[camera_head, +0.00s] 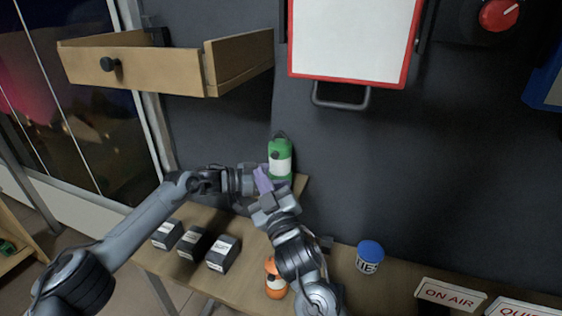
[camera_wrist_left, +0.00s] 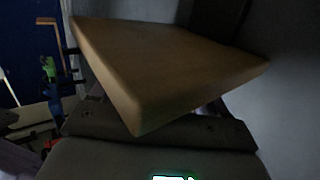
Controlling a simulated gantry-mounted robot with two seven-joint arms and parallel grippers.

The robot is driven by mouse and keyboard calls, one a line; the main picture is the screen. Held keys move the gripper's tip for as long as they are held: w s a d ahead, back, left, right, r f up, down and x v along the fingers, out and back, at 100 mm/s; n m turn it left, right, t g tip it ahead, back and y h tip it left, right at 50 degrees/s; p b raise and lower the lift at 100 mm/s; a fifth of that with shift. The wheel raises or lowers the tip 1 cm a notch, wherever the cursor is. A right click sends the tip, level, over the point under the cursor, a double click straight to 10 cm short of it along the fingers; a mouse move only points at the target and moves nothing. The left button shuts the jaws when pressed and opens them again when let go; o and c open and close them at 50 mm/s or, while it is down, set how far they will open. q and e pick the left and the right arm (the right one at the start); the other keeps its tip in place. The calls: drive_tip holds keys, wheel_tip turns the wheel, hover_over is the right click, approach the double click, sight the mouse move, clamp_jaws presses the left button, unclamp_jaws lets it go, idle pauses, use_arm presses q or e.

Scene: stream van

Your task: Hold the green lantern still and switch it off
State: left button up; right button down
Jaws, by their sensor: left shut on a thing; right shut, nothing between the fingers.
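The green lantern (camera_head: 280,151), with a green top and a pale middle, stands upright near the wall in the head view. My left gripper (camera_head: 273,181) comes in from the left and is shut on the lantern low down; its fingertips are partly hidden behind my right gripper. My right gripper (camera_head: 263,180), with purple fingers, is shut and empty, just in front of and left of the lantern's lower part. I cannot tell whether it touches. The switch is not distinguishable. In the left wrist view a small bright green-white glow (camera_wrist_left: 172,178) shows at the bottom edge.
An orange lantern (camera_head: 275,287) stands by my right forearm. Several dark boxes (camera_head: 222,253) stand left on the table (camera_head: 242,288). A blue-lidded tin (camera_head: 369,259) and an ON AIR sign (camera_head: 450,294) are at right. An open drawer (camera_head: 135,67) juts out above, upper left.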

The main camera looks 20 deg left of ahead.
use_arm(q)
drive_tip(key=o, duration=0.8)
drive_tip(key=shift+a, duration=0.1)
